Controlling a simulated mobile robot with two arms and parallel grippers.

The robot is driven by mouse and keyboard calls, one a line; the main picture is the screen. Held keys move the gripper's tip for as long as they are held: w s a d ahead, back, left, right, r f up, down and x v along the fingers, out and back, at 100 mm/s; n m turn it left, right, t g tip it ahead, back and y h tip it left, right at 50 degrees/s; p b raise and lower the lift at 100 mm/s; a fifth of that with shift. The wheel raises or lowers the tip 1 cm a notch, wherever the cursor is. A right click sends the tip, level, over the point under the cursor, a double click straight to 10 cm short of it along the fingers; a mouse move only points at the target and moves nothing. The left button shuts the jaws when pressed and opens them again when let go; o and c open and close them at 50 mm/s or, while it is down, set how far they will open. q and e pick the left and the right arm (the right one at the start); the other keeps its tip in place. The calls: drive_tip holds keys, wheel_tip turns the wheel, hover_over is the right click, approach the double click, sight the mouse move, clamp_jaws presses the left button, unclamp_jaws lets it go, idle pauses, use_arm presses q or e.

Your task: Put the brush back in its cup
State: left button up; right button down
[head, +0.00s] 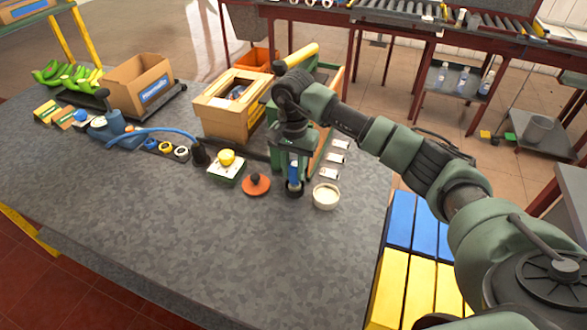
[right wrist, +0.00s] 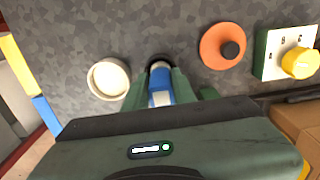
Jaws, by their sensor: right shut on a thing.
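My right gripper (head: 293,182) points down over the grey table and is shut on a blue and whitish thing, likely the brush (head: 294,172). In the right wrist view the brush (right wrist: 160,90) stands between the two fingers (right wrist: 161,88). A dark round shape (right wrist: 158,61) shows at its far end; I cannot tell whether it is a cup or part of the brush. A round cream cup or bowl (head: 326,196) stands just right of the gripper, apart from it. It shows left of the fingers in the right wrist view (right wrist: 108,78). My left gripper is not in view.
An orange disc with a black knob (head: 257,184) lies left of the gripper. Beyond it is a green box with a yellow knob (head: 227,161). A wooden crate (head: 228,112) and white rolls or labels (head: 335,158) stand behind. The front of the table is clear.

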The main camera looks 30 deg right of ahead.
drive_tip(key=shift+f+b, duration=0.4)
drive_tip(key=shift+f, duration=0.05)
idle(0.5)
drive_tip(key=c, duration=0.7)
unclamp_jaws()
drive_tip(key=shift+r, duration=0.25)
drive_tip(key=shift+r+p, duration=0.6)
drive_tip(key=shift+r, duration=0.5)
drive_tip(key=shift+r, duration=0.2)
drive_tip(key=shift+r+p, duration=1.5)
drive_tip(key=shift+r, duration=1.5)
